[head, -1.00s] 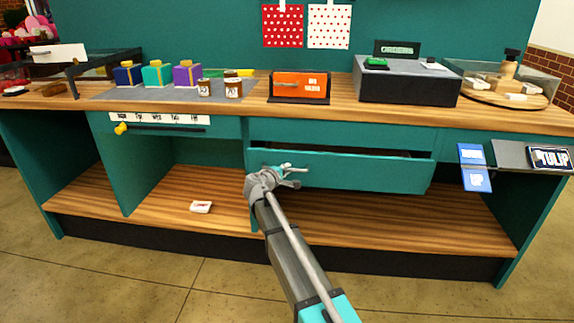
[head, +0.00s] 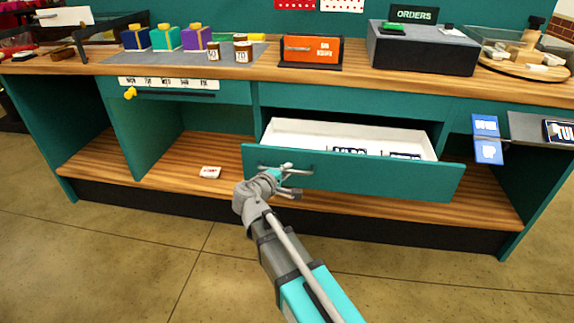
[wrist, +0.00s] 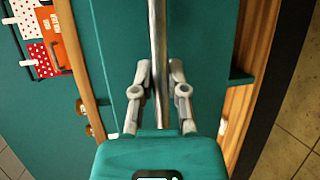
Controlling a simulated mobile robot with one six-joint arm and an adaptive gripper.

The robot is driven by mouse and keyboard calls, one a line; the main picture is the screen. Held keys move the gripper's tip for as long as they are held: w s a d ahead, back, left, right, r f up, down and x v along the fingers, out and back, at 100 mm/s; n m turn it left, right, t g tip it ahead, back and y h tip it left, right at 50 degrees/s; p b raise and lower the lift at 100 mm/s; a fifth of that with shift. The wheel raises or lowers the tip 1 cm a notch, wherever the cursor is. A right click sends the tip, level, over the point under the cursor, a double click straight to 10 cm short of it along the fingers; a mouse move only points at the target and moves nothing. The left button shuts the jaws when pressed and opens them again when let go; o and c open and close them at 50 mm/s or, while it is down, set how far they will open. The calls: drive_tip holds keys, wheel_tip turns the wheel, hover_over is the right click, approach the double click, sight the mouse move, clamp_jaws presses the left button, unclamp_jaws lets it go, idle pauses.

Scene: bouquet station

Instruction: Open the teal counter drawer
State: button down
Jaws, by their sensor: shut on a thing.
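The teal counter drawer (head: 380,178) is pulled well out from the counter in the head view. Its white interior (head: 300,134) shows, with dark blue lettered cards (head: 350,151) lying inside. My gripper (head: 283,180) is at the left part of the drawer front, shut on the drawer's metal bar handle. In the wrist view the handle (wrist: 160,45) runs between the two fingers of my gripper (wrist: 160,88), in front of the teal drawer face. The handle is partly hidden by my gripper in the head view.
The wooden countertop (head: 330,84) holds an orange box (head: 311,50), a grey orders box (head: 424,50) and several coloured boxes at left. A blue sign (head: 487,139) hangs right of the drawer. A small white card (head: 210,172) lies on the lower shelf. Floor in front is clear.

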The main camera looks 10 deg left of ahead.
idle(0.3)
drive_tip(key=c, duration=0.6)
unclamp_jaws()
drive_tip(key=shift+c, duration=0.2)
drive_tip(key=shift+s, duration=0.15)
